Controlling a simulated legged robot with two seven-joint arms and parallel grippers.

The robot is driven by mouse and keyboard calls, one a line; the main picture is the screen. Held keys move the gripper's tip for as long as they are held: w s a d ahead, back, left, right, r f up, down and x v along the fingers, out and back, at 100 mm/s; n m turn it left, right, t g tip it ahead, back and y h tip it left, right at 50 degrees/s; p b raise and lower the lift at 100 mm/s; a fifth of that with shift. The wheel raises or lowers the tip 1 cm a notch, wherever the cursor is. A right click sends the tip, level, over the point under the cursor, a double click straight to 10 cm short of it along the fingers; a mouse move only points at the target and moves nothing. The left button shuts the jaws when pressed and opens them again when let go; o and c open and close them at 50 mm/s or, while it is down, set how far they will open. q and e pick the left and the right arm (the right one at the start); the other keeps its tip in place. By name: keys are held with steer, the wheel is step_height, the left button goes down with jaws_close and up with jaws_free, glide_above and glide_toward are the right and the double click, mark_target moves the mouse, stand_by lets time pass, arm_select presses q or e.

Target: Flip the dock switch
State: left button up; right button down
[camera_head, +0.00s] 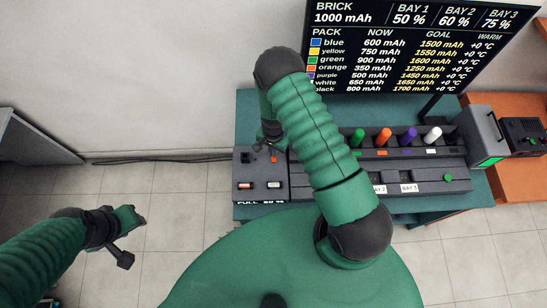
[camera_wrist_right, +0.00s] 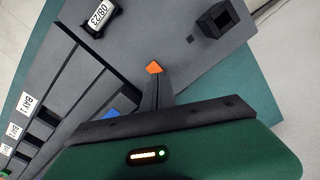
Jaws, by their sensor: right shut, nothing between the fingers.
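The dark dock (camera_head: 380,170) lies on a teal table, with a separate control panel (camera_head: 262,168) at its left end. My right gripper (camera_head: 268,145) is over the back of this panel, shut and empty. In the right wrist view its closed fingers (camera_wrist_right: 156,93) point at the panel, with a small orange piece (camera_wrist_right: 154,67) at their tips. I cannot tell whether they touch it, or for sure whether it is the switch. A black square fitting (camera_wrist_right: 215,20) stands on the panel. My left gripper (camera_head: 125,235) hangs over the floor at the left; its jaw state is unclear.
Green, orange, purple and white packs (camera_head: 409,137) stand in the dock's back row. A grey device (camera_head: 484,136) with a green light is at the right. A screen (camera_head: 420,45) rises behind. My right arm hides the dock's left part.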

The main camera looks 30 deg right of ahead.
steer(key=shift+d+f, duration=0.15)
steer(key=shift+f, duration=0.2)
steer(key=shift+f+b, duration=0.5)
steer(key=shift+b, duration=0.2)
steer(key=shift+r, duration=0.1)
step_height(320, 180, up, 7)
steer(key=p, duration=0.5)
